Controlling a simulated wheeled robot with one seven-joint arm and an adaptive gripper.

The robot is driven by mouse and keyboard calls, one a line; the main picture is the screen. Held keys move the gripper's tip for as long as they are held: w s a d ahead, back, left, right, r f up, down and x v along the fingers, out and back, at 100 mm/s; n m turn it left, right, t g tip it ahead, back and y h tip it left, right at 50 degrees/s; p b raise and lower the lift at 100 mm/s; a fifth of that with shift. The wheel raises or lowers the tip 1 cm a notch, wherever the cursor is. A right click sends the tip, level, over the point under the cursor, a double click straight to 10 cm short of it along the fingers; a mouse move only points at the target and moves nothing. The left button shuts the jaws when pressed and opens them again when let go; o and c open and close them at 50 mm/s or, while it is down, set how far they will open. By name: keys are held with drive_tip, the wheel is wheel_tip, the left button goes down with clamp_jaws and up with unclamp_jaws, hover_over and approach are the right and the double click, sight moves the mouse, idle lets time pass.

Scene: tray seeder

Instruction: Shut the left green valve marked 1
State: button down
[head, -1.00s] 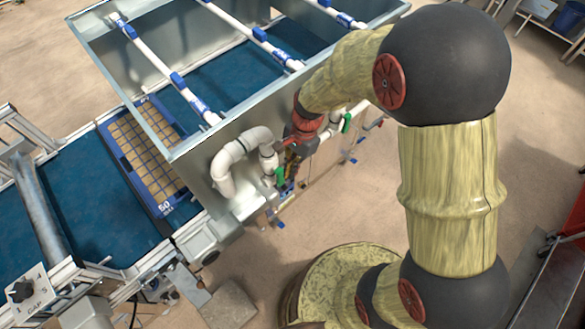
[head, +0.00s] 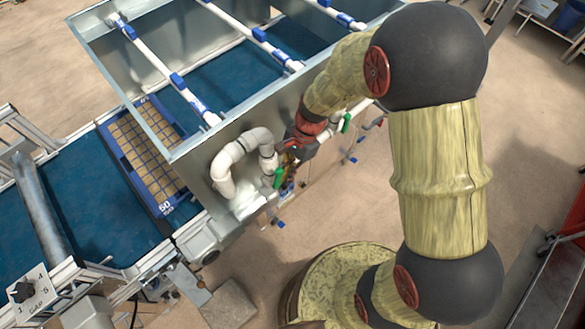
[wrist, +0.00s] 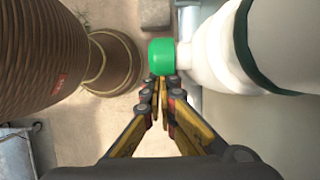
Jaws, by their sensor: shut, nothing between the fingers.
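The left green valve handle (head: 279,178) sits on the white pipework at the lower left of the tank's front wall. In the wrist view the green handle (wrist: 162,57) shows just beyond my fingertips, joined to a white pipe (wrist: 217,55). My gripper (wrist: 160,84) is shut and empty, its tips very close to the handle's near edge; I cannot tell whether they touch. In the head view my gripper (head: 287,170) is just right of the handle, partly hidden by my wrist. The marking 1 is not readable. A second green handle (head: 346,122) is further right.
The white curved pipe (head: 240,150) rises left of the valve, close to the metal tank wall (head: 215,165). Small blue-handled taps (head: 279,223) hang below the pipework. A blue conveyor with a seed tray (head: 160,208) lies to the left.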

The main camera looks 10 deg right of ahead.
drive_tip(key=shift+s+a, duration=0.25)
drive_tip(key=shift+a, duration=0.1)
drive_tip(key=shift+s+a+f, duration=0.1)
idle(0.3)
drive_tip(key=shift+p, duration=0.35)
idle(1.0)
drive_tip(key=p+v, duration=0.1)
drive_tip(key=v, duration=1.2)
drive_tip(key=shift+r, duration=0.25)
